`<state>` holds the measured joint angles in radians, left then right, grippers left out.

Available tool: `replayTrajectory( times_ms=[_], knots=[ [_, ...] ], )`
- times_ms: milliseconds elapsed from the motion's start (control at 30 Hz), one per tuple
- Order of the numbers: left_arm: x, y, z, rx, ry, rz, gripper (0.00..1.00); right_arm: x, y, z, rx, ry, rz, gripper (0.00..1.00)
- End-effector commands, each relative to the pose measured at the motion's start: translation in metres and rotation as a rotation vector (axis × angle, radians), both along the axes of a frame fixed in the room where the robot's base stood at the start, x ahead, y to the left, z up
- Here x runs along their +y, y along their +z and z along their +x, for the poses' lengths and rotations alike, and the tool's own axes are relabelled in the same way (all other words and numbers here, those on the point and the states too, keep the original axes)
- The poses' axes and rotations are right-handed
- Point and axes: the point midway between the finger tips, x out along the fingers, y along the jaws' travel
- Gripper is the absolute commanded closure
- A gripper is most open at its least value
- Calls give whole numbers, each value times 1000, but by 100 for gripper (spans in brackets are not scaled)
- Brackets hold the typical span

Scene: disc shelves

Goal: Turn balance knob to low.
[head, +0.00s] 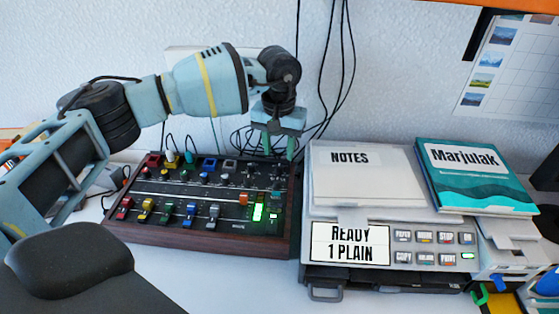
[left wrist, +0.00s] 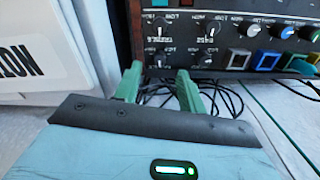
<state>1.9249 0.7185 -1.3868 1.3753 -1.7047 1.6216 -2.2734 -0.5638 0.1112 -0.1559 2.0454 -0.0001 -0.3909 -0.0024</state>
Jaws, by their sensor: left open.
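The mixer (head: 190,241) is a dark panel in a brown wooden frame, on the table at the centre left. In the left wrist view its panel (left wrist: 184,35) shows several small black knobs with white marks, among them one (left wrist: 212,27) in the upper row and one (left wrist: 209,55) below it. The labels are too small to read, so I cannot tell which is the balance knob. My left gripper (head: 279,146) is open and empty, above the mixer's back right corner.
A grey printer (head: 410,232) with a "READY 1 PLAIN" display stands right of the mixer. A NOTES sheet (head: 365,185) and a teal book (head: 475,180) lie on top. Black cables (head: 325,80) hang down the wall behind. Coloured sliders and buttons fill the mixer's left part.

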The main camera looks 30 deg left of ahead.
Motion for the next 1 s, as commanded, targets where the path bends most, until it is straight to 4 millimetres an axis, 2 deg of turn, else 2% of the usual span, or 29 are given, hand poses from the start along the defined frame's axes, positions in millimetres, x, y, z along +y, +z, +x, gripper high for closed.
replayTrajectory(
  times_ms=[100, 300, 700, 1000],
  knots=[
    [0, -20, -1, 3, 1, 1, 60, 0, 2, 2, -5, 0, 1, 64],
    [0, -42, 0, 1, 1, 1, 60, 0, 3, 3, -9, -1, 2, 64],
    [0, -49, 0, 0, 1, 1, 60, 0, 3, 6, -14, 0, 2, 64],
    [0, -48, 0, 0, 1, 1, 99, 0, 3, 5, -13, -1, 2, 64]
  ],
)
